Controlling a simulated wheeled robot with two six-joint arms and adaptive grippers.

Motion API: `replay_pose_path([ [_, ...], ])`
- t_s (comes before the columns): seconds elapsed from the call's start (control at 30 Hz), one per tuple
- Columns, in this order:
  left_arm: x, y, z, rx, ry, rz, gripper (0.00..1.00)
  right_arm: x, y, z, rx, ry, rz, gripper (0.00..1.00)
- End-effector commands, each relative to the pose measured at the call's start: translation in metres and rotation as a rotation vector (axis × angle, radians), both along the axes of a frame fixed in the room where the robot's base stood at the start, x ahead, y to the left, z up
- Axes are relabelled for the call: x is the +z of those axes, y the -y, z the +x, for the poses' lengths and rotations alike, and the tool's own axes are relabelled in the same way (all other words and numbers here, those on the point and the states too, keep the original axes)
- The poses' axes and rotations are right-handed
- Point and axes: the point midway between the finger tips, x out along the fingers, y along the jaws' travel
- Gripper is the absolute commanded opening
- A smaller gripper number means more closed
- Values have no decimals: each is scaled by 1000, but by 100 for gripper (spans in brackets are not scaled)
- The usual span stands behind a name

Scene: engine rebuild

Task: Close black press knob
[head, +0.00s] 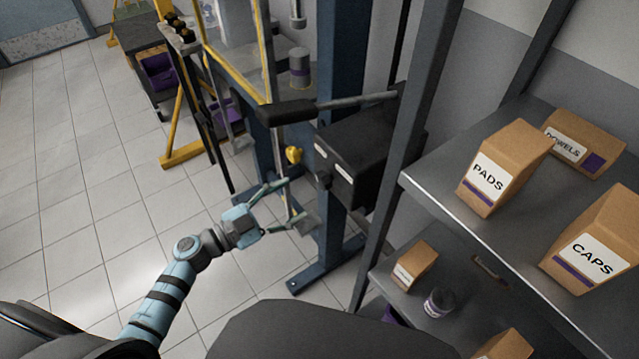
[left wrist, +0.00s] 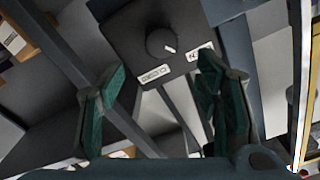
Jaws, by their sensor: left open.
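The black press knob (head: 323,181) sits on the front face of a black control box (head: 365,160) on the blue press frame. In the left wrist view the round knob (left wrist: 161,43) shows a white pointer mark turned toward the lower right, with white labels beside it. My left gripper (head: 296,204) is open, empty and a little below and left of the knob in the head view. In the left wrist view its two green fingers (left wrist: 163,70) stand apart, with the knob beyond them and between their lines. They do not appear to touch it. My right gripper is not in view.
A black-handled lever (head: 290,112) reaches out above the box, and a yellow knob (head: 293,155) sits left of it. A grey shelf (head: 440,190) with cardboard boxes stands at right, its post (head: 400,150) close to the control box. Tiled floor at left is open.

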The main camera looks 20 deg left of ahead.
Motion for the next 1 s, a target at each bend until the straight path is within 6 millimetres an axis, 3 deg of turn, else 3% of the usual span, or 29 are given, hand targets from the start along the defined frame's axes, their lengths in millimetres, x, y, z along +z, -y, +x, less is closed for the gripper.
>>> replay_pose_path([
  [0.17, 1, 33, 40, 3, 0, -4, 58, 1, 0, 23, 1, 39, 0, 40],
  [0.3, -1, 49, 59, 2, -1, -2, 58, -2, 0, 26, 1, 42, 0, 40],
  [0.53, -1, 57, 69, 2, -2, 1, 58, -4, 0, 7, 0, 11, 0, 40],
  [0.7, 0, 57, 69, 3, -2, 0, 58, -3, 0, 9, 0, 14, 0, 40],
  [1.0, 0, 57, 69, 3, -1, 1, 10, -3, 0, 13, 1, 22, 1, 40],
])
